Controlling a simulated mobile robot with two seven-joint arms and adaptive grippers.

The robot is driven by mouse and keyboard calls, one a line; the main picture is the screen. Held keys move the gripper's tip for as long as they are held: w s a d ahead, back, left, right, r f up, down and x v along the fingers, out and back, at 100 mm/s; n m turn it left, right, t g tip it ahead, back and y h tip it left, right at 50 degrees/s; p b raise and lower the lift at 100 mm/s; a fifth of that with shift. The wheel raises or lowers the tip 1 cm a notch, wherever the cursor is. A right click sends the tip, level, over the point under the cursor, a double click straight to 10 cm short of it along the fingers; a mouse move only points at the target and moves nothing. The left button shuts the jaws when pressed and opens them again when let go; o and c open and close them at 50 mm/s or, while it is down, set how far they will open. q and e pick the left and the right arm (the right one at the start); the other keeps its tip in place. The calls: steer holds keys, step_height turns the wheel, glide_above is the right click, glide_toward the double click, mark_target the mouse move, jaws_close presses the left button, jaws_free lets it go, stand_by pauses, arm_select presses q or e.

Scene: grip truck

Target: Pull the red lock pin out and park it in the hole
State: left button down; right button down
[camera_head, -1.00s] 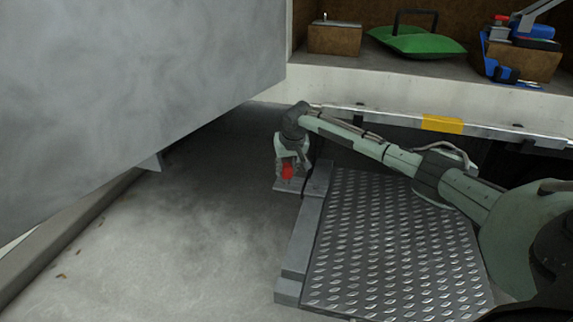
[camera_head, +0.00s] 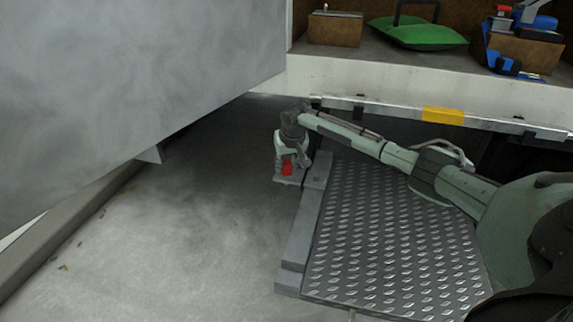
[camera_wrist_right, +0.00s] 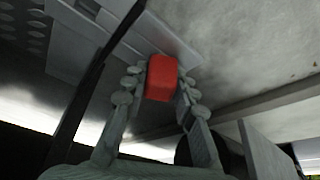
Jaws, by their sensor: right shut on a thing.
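The red lock pin (camera_head: 287,167) shows as a red block at the far left corner of the metal tread plate (camera_head: 385,235). My right gripper (camera_head: 289,160) is shut on it from above. In the right wrist view the red head of the pin (camera_wrist_right: 161,78) sits between the two fingers of the right gripper (camera_wrist_right: 160,92). A grey bracket (camera_wrist_right: 185,45) lies just beyond the pin. The pin's shaft is hidden, so I cannot tell how deep it sits. I cannot make out the parking hole clearly. My left gripper is not in view.
A large grey panel (camera_head: 130,90) fills the upper left. The truck bed edge (camera_head: 400,85) runs behind my right arm, with a yellow mark (camera_head: 443,115). On the bed are a green bag (camera_head: 420,33), a brown box (camera_head: 335,28) and blue tools (camera_head: 510,65). The concrete floor (camera_head: 190,240) is clear.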

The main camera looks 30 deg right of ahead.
steer(key=shift+f, duration=0.1)
steer(key=c, duration=1.1)
jaws_free()
steer(key=shift+c, duration=0.2)
steer(key=v, duration=1.2)
